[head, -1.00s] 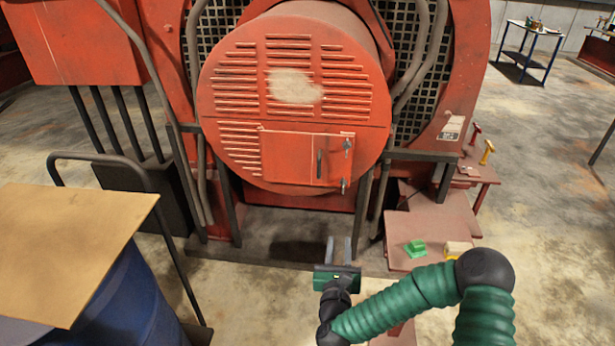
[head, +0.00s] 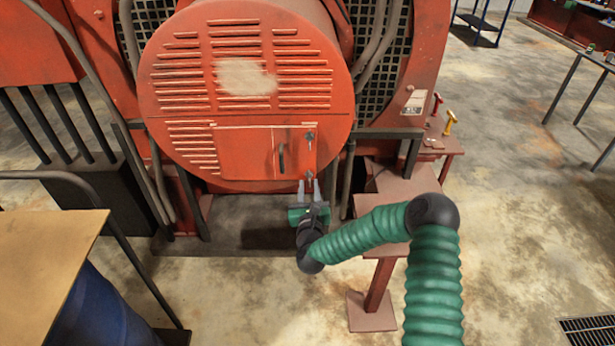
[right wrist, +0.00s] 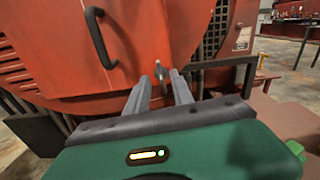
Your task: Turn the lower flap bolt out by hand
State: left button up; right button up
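The round red cover (head: 190,110) has a rectangular flap (head: 245,150) with a dark handle (head: 281,157). The lower flap bolt (head: 309,175) is a small metal piece at the flap's lower right corner; the upper bolt (head: 310,137) sits above it. My right gripper (head: 309,185) is open, its two grey fingers pointing up at the lower bolt. In the right wrist view the lower bolt (right wrist: 160,73) shows in the gap between the fingertips (right wrist: 161,76); I cannot tell whether they touch it. My left gripper is not in view.
A red step (head: 400,190) stands right of the cover, with red and yellow T-shaped pieces (head: 450,122) behind. A green object (right wrist: 296,148) shows at the right wrist view's edge. A tan board (head: 40,250) on a blue drum (head: 110,315) stands at left.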

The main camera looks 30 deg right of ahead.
aim_at(309, 177)
jog(key=x, duration=0.3)
jog(key=shift+s+d, duration=0.1)
jog(key=shift+d, duration=0.25)
jog(key=shift+r, duration=0.15)
jog(key=shift+a+r, duration=0.1)
jog(key=shift+r, duration=0.05)
jog(key=shift+w+a, duration=0.3)
jog(key=shift+a, duration=0.1)
jog(key=c, duration=0.4)
jog(key=shift+s+d, duration=0.1)
jog(key=shift+d, duration=0.05)
grip_shut()
jog(key=shift+d, duration=0.2)
jog(key=shift+a, duration=0.1)
